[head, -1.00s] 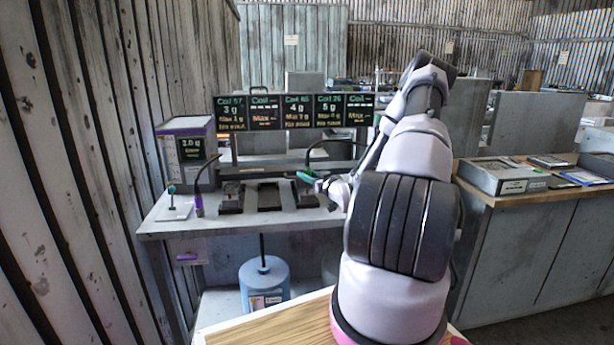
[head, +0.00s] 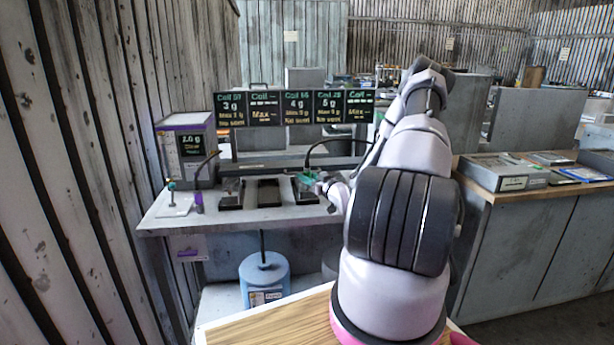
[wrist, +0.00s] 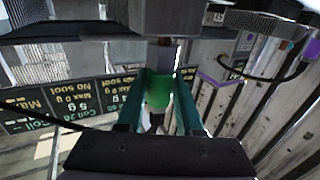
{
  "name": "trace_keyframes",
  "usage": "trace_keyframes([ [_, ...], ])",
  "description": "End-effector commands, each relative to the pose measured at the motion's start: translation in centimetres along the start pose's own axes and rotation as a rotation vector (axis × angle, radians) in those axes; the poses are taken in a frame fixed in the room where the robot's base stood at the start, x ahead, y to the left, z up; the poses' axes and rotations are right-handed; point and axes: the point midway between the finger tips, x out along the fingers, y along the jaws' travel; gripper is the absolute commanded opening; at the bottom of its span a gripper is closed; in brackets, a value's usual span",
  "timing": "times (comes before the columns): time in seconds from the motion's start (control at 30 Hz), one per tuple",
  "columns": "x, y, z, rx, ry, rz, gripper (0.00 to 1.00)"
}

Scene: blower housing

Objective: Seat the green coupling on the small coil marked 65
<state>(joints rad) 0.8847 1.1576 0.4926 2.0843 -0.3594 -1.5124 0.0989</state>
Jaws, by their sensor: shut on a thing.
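My gripper (wrist: 158,100) is shut on the green coupling (wrist: 158,88), which sits between its two teal fingers in the wrist view. In the head view my gripper (head: 321,183) is over the right end of the row of dark coil blocks on the bench, with the green coupling (head: 306,178) at its tip. The block under it, the right-hand coil (head: 304,195), is partly hidden by the gripper. No number on it can be read in the head view. Whether the coupling touches the coil cannot be told.
Two more dark blocks, one at left (head: 231,196) and one in the middle (head: 268,193), stand on the grey bench (head: 225,218). A row of display panels (head: 298,107) hangs behind. Black curved hoses rise nearby. A purple-edged box (head: 184,150) stands at left, a blue canister (head: 264,278) below.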

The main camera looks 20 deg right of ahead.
Motion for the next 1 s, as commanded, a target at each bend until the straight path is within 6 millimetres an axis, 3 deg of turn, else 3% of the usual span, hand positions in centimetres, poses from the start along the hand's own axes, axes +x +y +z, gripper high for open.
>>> trace_keyframes([
  [0.27, 0.0, 0.0, 0.6, -0.001, 0.001, 0.000, 0.00],
  [0.3, 0.0, 0.0, 0.6, -0.001, 0.001, -0.001, 0.47],
  [0.37, 0.0, 0.0, 0.6, -0.001, 0.001, -0.001, 0.70],
  [0.77, -0.6, 0.0, 0.7, 0.000, -0.002, 0.000, 0.70],
  [1.0, -4.8, 0.1, 0.7, 0.002, -0.003, 0.003, 0.70],
])
